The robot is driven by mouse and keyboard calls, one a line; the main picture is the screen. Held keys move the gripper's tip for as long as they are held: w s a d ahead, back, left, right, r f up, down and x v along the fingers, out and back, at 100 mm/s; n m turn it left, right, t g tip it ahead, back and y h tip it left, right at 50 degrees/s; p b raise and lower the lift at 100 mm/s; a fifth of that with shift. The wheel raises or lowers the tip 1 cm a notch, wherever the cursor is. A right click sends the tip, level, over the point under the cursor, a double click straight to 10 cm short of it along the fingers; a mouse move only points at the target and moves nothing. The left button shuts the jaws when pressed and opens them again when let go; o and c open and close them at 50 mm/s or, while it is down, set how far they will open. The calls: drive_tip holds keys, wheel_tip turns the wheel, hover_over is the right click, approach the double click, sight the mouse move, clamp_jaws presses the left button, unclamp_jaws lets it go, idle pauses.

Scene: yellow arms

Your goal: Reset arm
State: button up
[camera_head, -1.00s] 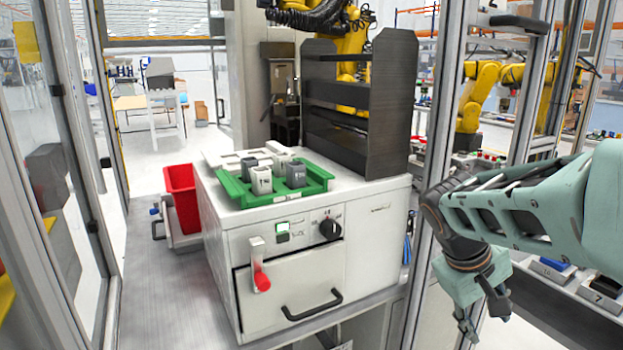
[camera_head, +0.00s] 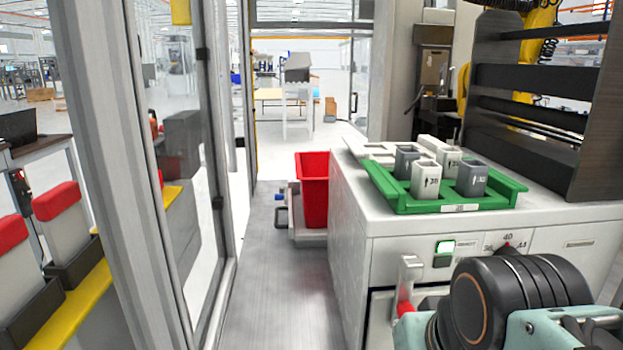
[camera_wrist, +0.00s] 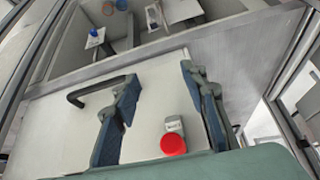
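My arm (camera_head: 510,305) shows at the bottom right of the head view, in front of the white cabinet (camera_head: 345,235). The gripper itself is out of that view. In the wrist view my gripper (camera_wrist: 160,82) has its two dark blue-grey fingers spread apart, with nothing held between them. Beyond the fingers is the white cabinet front with a black bar handle (camera_wrist: 98,90) at left. A grey lever with a red knob (camera_wrist: 173,145) appears between the fingers, near the palm; I cannot tell the gap to it. The red knob also shows beside my arm in the head view (camera_head: 404,308).
A green tray (camera_head: 460,208) with several grey and white holders sits on the cabinet top. A red bin (camera_head: 312,190) stands left of the cabinet. A glass partition with a metal post (camera_head: 100,150) is at left. The grey floor strip (camera_head: 270,290) between is clear.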

wheel_tip(320, 180, up, 19)
drive_tip(key=p, duration=1.7)
drive_tip(key=shift+f, duration=0.1)
